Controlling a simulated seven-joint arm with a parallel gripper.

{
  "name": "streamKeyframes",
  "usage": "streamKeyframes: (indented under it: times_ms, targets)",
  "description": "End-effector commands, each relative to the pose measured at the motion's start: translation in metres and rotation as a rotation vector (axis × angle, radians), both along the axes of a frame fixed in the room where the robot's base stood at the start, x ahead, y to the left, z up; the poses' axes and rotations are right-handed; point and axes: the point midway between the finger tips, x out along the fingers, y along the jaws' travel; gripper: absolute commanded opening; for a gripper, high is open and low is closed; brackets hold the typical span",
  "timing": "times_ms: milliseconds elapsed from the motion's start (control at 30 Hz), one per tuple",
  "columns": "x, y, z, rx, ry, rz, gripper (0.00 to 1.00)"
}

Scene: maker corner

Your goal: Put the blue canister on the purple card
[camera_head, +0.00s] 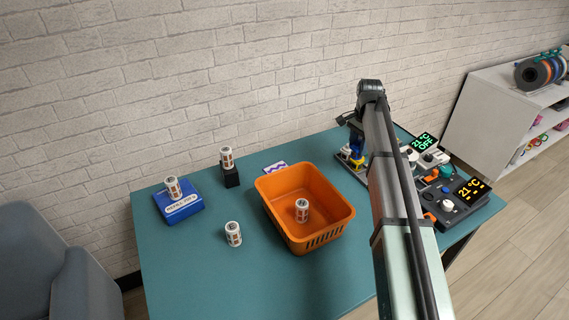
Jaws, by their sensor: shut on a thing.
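My gripper (356,138) is at the far right part of the table, partly hidden by my own arm. It is shut on a small blue thing (356,152), which looks like the blue canister; its lower part is hard to make out against yellow and white items there. The purple card (274,168), white with a purple zigzag, lies flat at the back of the table, left of my gripper. The basket's back rim hides part of it, and no object shows on its visible part.
An orange basket (268,205) holding a white canister (302,211) stands right in front of the card. Other white canisters stand on a blue box (183,208), a black block (231,178) and the table (205,270). Control panels (450,205) crowd the right side.

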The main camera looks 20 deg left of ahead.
Motion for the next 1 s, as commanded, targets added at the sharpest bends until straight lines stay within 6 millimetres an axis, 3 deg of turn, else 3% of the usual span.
streamKeyframes:
  times_ms: [33, 300, 500, 800, 1000]
  targets:
    - [-0.005, 0.021, 0.0, 0.0, 0.0, 0.026, 0.11]
    - [-0.028, 0.122, -0.001, -0.001, 0.002, 0.153, 0.11]
    - [-0.043, 0.185, 0.0, -0.002, 0.004, 0.232, 0.11]
    - [-0.06, 0.263, 0.001, -0.001, 0.004, 0.45, 0.11]
    - [-0.052, 0.273, 0.002, -0.001, 0.004, 0.672, 0.11]
